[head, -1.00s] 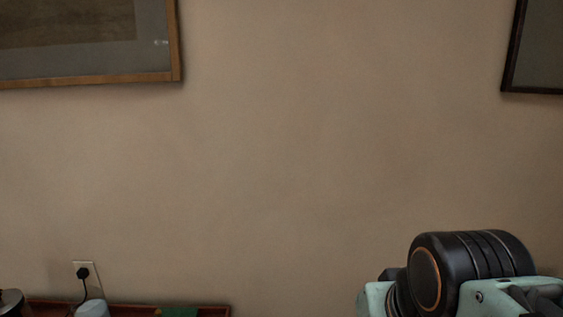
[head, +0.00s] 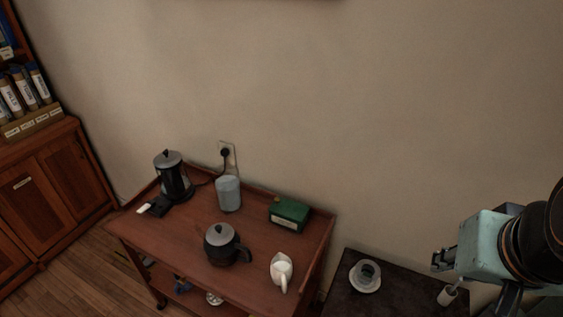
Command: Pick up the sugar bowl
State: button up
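No object is clearly recognisable as the sugar bowl. A round white dish with a grey piece on top (head: 365,277) stands on the dark table at lower right; I cannot tell whether it is a lidded bowl or a cup on a saucer. A white jug-like vessel (head: 281,269) and a dark pot with a grey lid (head: 221,246) stand on the wooden trolley. My gripper (head: 440,260) shows only partly at the right edge, above the dark table and to the right of the dish. Its finger opening is not clear. Nothing is seen in it.
The wooden trolley (head: 165,235) has raised edges and also bears a black kettle (head: 173,176), a pale blue canister (head: 228,194) and a green box (head: 289,214). A small pale cup (head: 447,296) is on the dark table (head: 400,298). A cabinet (head: 40,190) stands at left.

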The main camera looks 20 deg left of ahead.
aim_at(212, 299)
jog(key=u, duration=1.85)
jog(key=i+j+z, duration=0.1)
jog(key=i+j, duration=0.5)
jog(key=j, duration=0.15)
jog(key=z, duration=0.05)
